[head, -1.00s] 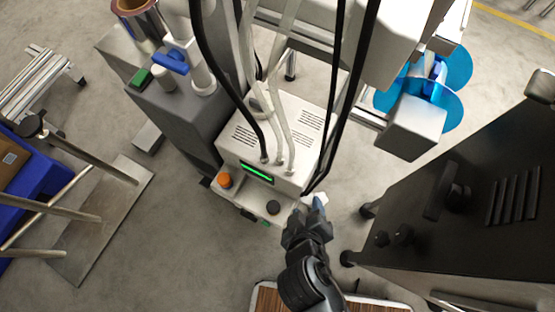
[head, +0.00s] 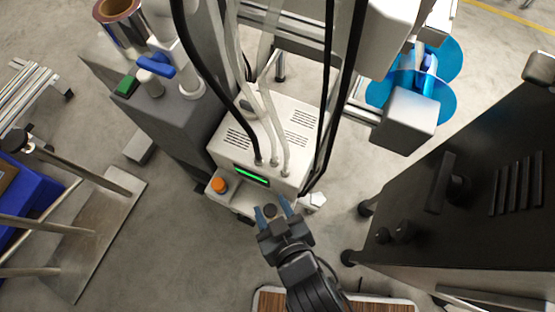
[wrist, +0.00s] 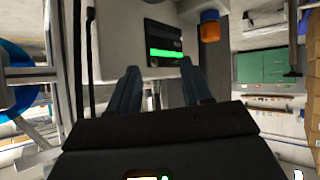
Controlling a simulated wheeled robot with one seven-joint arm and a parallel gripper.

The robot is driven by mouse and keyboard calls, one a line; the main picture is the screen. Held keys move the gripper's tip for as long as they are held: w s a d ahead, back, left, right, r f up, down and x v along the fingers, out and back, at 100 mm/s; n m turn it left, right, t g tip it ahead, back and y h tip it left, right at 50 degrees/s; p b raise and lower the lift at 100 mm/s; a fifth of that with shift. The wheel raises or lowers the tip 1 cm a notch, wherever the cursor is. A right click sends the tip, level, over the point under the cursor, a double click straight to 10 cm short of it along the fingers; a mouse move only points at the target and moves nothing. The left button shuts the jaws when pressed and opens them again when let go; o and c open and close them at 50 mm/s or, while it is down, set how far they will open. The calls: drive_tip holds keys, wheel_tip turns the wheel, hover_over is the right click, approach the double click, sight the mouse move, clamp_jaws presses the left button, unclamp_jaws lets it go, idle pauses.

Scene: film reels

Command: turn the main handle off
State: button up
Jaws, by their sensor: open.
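No handle is labelled as the main one in view. A blue lever handle (head: 157,66) sits on a pipe on the grey cabinet at the upper left, well away from my gripper. The white control box (head: 290,123) has a lit green display (head: 252,176), an orange knob (head: 219,186) and a small dark knob (head: 270,210) on its front. My gripper (head: 275,207) is open, its two blue-grey fingers on either side of the dark knob in the head view; contact cannot be told. In the wrist view, the open fingers point towards the display (wrist: 165,53), with the orange knob (wrist: 210,27) to the right.
A tall black cabinet (head: 480,190) with a black handle (head: 441,183) and knobs stands close on the right. Black hoses (head: 205,75) hang over the control box. Blue discs (head: 430,58) are at the upper right. Open floor lies left of my arm.

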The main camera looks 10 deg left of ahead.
sight(430, 194)
drive_tip(key=w+d+r+m+t+h+b, duration=0.1)
drive_tip(key=w+d+r+m+t+b, duration=0.1)
drive_tip(key=r+m+t, duration=0.4)
drive_tip(key=w+d+r+m+t+b, duration=0.15)
drive_tip(key=r+m+t, duration=0.25)
drive_tip(key=r+m, duration=0.4)
drive_tip(key=s+d+m+g+h+b, duration=0.1)
drive_tip(key=s+d+m+g+h, duration=0.2)
drive_tip(key=d+m+h, duration=0.65)
drive_tip(key=s+d+m+g+h+b, duration=0.2)
drive_tip(key=d+m+h, duration=0.6)
drive_tip(key=d+m, duration=0.15)
drive_tip(key=shift+m, duration=0.3)
drive_tip(key=x, duration=0.6)
drive_tip(key=shift+w+d+f, duration=0.1)
drive_tip(key=shift+w+f, duration=0.1)
drive_tip(key=shift+w, duration=0.3)
drive_tip(key=shift+c, duration=0.2)
